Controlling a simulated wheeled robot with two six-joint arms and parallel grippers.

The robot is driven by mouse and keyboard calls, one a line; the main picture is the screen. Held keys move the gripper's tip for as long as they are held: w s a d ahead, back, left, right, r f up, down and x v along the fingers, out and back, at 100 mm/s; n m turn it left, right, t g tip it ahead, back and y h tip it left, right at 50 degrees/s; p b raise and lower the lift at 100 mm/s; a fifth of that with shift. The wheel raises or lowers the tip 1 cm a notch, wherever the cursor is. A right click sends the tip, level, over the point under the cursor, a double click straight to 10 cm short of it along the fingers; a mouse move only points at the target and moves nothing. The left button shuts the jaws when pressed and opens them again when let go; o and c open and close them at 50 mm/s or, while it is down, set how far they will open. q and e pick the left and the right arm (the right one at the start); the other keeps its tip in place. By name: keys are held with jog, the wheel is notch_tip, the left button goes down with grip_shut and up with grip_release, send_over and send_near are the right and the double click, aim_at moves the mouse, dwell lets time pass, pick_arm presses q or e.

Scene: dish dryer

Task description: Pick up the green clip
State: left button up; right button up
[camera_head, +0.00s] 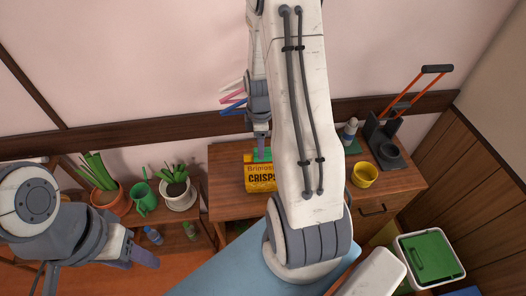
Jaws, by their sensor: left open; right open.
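The green clip (268,154) shows as a small green strip along the top edge of a yellow crisps bag (261,179) on the wooden cabinet. My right gripper (262,148) points down directly in front of or over the clip and hides its middle. It is open; I cannot tell whether its fingers touch the clip or stand around it. My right arm hides what lies just right of the bag. My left gripper (138,258) is open and empty at the lower left, away from the bag.
White, pink and blue pieces (232,98) stick out near the wall beside my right wrist. A yellow cup (365,174) and a dark stand (384,140) are on the cabinet (224,208). Potted plants (178,190) and a green watering can (144,197) stand left.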

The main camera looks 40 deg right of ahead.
jog(key=shift+d+f+p, duration=0.2)
jog(key=shift+f+p, duration=0.45)
jog(key=shift+f, duration=1.35)
grip_shut()
jog(key=shift+r, duration=0.1)
